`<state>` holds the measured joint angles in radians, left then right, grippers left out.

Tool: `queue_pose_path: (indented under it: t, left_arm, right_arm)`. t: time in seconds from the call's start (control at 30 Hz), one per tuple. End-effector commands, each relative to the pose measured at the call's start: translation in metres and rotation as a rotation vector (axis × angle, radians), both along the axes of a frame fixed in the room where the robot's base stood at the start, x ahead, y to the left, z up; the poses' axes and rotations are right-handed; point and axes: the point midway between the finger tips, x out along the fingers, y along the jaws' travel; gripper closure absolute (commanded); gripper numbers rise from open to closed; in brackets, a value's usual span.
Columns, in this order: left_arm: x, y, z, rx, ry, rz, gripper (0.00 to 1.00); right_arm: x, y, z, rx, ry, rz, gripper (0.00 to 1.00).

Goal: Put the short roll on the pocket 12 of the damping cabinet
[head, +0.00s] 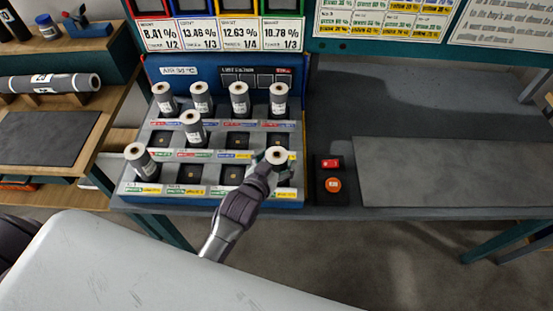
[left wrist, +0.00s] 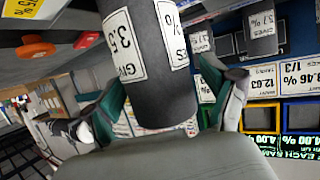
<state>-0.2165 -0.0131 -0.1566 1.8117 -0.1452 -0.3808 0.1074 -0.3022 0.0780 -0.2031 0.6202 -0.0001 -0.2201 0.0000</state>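The damping cabinet (head: 210,182) is a blue-and-grey stepped rack with three rows of pockets, in the head view. A grey roll with a white top (head: 277,155) stands at its front right pocket, apparently pocket 12. It fills the middle of the left wrist view (left wrist: 160,75), with white labels. Whether it is fully seated is hidden. My left gripper (head: 268,163) is around this roll; in the left wrist view its teal-padded fingers (left wrist: 163,88) stand spread on both sides, with small gaps visible beside the roll. My right gripper is not in view.
Several other rolls stand in the back row; one (head: 192,130) stands in the middle row and one (head: 142,163) at front left. A red-and-orange button box (head: 333,180) sits right of the cabinet. The grey mat (head: 450,170) on the right is clear. A side table (head: 50,135) stands left.

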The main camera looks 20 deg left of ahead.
Motion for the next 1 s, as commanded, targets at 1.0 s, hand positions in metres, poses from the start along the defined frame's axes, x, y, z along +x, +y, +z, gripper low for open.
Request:
queue_pose_path:
  t: [1.0]
  left_arm:
    - [-0.110,0.012,0.044,0.001,0.000,0.000,0.15]
  right_arm:
    - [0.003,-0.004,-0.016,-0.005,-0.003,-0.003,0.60]
